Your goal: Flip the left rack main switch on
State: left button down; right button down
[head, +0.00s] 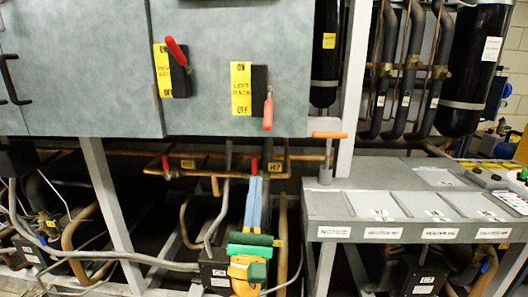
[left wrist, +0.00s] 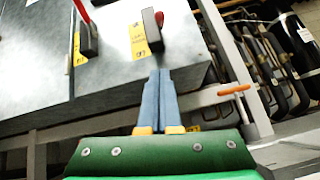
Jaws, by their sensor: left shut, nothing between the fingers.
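The left rack main switch (head: 259,88) is a black box on the grey cabinet front, beside a yellow plate (head: 240,88) marked ON at the top and OFF at the bottom. Its red lever (head: 268,113) hangs down toward OFF. In the left wrist view the switch (left wrist: 151,32) and its red lever (left wrist: 159,18) show beyond the fingertips. My left gripper (head: 254,181) has its blue fingers shut and empty, pointing up below the cabinet's lower edge. It also shows in the left wrist view (left wrist: 160,73), apart from the switch. My right gripper is in neither view.
A second switch (head: 178,72) with its red lever up is to the left on the cabinet. An orange-handled valve (head: 328,135) stands right of my fingers. Copper pipes (head: 215,155) run under the cabinet. A grey counter (head: 400,170) lies at right.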

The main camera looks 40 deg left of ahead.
aim_at(269, 108)
pick_arm(q)
jog(key=w+r+p, duration=0.4)
jog(key=r+p, duration=0.3)
jog(key=r, duration=0.3)
jog(key=shift+a+p, duration=0.4)
jog(key=shift+w, duration=0.25)
